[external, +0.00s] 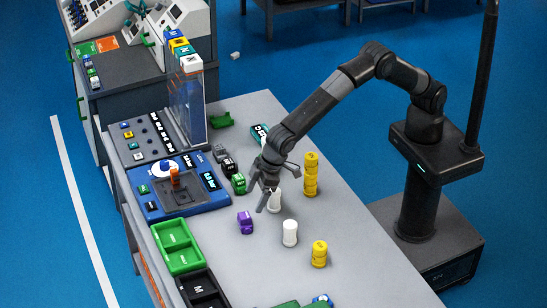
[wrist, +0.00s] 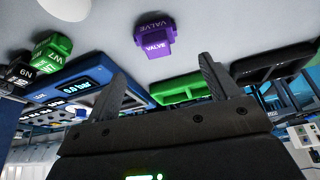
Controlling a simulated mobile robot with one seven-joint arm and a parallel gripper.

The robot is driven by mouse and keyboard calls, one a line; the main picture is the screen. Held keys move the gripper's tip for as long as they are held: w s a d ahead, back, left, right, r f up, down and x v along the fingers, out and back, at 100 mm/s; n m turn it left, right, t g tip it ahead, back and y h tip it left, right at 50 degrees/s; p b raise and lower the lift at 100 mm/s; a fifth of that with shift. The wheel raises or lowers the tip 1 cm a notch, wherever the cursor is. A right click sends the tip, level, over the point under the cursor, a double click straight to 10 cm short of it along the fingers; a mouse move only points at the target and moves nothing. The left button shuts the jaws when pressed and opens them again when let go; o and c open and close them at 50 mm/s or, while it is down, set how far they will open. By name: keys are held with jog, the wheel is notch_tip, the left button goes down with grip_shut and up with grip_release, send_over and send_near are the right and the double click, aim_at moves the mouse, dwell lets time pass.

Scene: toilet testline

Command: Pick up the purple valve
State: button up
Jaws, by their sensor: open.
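The purple valve (external: 245,222) stands on the grey table, to the right of the blue test station and apart from its neighbours. In the wrist view the purple valve (wrist: 154,35) shows upper centre, with "VALVE" lettered on its faces, beyond the fingertips. My gripper (external: 268,196) is above the table, up and to the right of the valve in the external view, close to a white cylinder. In the wrist view my gripper (wrist: 163,80) has its two fingers spread wide with nothing between them.
White cylinders (external: 290,233) and yellow stacked parts (external: 311,175) stand right of the valve. A green part (external: 238,184) and a dark part lie behind it. The blue station (external: 212,200), green tray (external: 177,247) and black tray (external: 200,292) are to its left.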

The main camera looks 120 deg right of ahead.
aim_at(246, 215)
jog(key=x, duration=1)
jog(key=shift+s+d+f, duration=0.1)
jog(key=shift+d+f, duration=0.05)
jog(key=shift+d, duration=0.1)
jog(key=shift+c, duration=0.6)
jog(key=c, duration=1)
